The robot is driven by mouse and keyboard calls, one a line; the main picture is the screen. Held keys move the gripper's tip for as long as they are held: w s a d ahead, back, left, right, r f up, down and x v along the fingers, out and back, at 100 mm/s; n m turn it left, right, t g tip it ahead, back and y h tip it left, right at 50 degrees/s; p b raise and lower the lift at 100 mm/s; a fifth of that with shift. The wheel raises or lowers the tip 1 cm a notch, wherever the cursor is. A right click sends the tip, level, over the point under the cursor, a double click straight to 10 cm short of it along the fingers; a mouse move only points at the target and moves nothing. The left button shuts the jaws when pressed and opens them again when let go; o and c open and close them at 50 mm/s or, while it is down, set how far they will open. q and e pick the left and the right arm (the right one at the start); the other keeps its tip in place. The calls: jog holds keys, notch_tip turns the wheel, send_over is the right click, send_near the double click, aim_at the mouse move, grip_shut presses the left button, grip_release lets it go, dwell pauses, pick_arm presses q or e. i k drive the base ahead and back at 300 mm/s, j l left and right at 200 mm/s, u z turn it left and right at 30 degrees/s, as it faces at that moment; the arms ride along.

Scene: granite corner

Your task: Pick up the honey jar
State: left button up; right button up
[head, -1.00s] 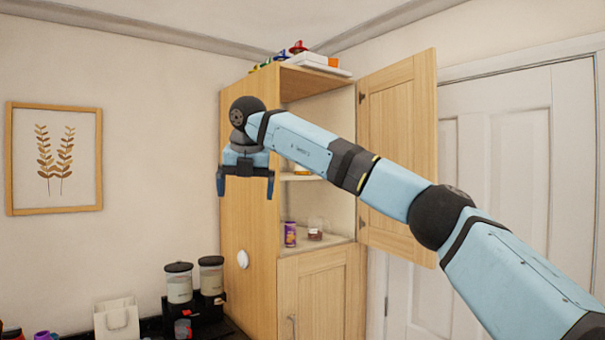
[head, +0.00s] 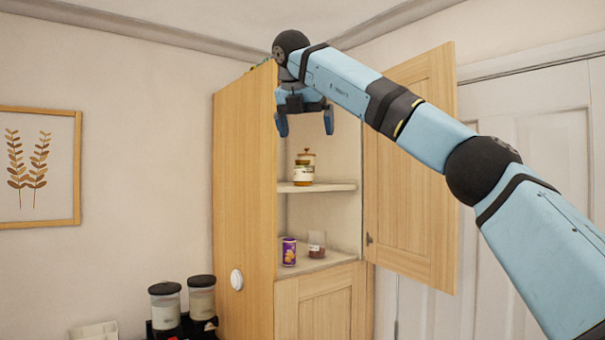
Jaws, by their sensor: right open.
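A jar that looks like the honey jar (head: 303,174), amber with a pale label and a brownish lid, stands upright on the middle shelf (head: 318,187) of the open wooden cabinet. Something with a knobbed lid shows just behind or above it. My right gripper (head: 305,131) is open and empty, its fingers pointing down. In the picture it is above the jar, at the top of the cabinet opening, apart from it. My left gripper is not in view.
The cabinet door (head: 412,170) stands open on the right. A purple can (head: 289,252) and a small glass jar (head: 317,245) stand on the lower shelf. The cabinet side panel (head: 243,200) bounds the opening on the left. Dispensers (head: 165,306) stand at the lower left.

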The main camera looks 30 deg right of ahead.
aim_at(302, 170)
jog(key=i+l, duration=1.15)
jog(key=i, duration=0.15)
